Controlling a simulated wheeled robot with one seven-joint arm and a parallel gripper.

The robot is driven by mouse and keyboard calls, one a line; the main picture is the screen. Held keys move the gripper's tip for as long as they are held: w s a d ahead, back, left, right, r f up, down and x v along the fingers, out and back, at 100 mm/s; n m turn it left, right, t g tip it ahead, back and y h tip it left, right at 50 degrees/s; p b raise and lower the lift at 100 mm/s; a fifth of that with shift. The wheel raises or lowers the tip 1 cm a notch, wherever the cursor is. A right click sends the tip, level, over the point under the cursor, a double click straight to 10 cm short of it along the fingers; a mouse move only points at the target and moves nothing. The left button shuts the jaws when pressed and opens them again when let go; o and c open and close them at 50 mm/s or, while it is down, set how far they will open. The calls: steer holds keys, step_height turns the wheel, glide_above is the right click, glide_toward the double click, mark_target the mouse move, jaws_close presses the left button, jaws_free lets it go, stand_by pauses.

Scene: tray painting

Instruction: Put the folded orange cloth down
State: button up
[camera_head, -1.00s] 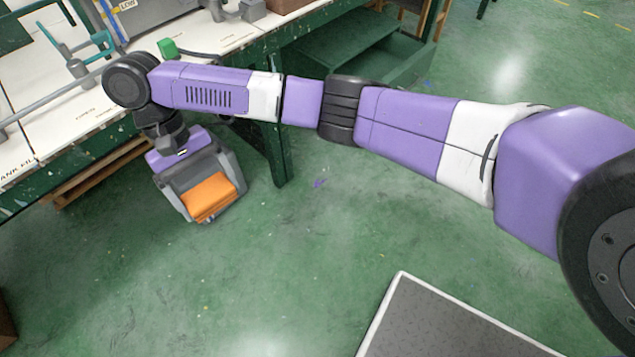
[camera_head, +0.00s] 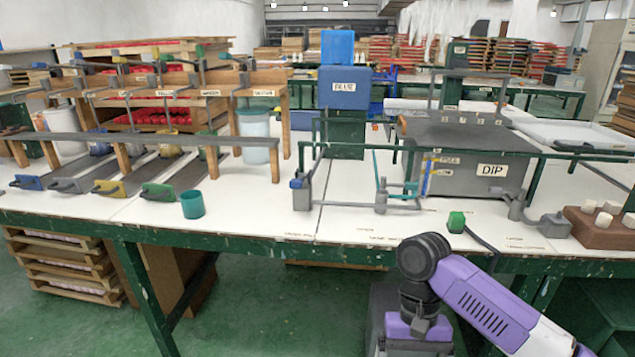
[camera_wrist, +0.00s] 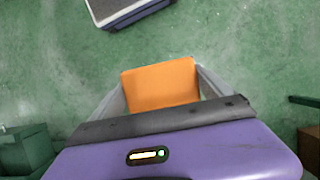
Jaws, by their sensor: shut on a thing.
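The folded orange cloth (camera_wrist: 160,84) shows in the wrist view as a flat orange block between the two grey fingers of my gripper (camera_wrist: 160,88). My gripper is shut on it, and green floor shows below and around it. In the head view my purple gripper (camera_head: 408,340) hangs at the bottom edge, in front of the table's near side. Its fingers and the cloth are out of that frame.
A white-topped table (camera_head: 270,222) with a green frame runs across the head view. It carries a teal cup (camera_head: 192,205), a grey DIP tank (camera_head: 470,170), a green block (camera_head: 456,222) and a brown block with white knobs (camera_head: 600,225).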

steer(key=s+f+n, duration=0.1)
steer(key=s+f+n+p, duration=0.1)
steer(key=s, duration=0.1)
steer(key=shift+a+h, duration=0.1)
steer(key=shift+h, duration=0.3)
step_height(320, 180, up, 7)
steer(key=s+p, duration=0.2)
steer(key=p, duration=1.5)
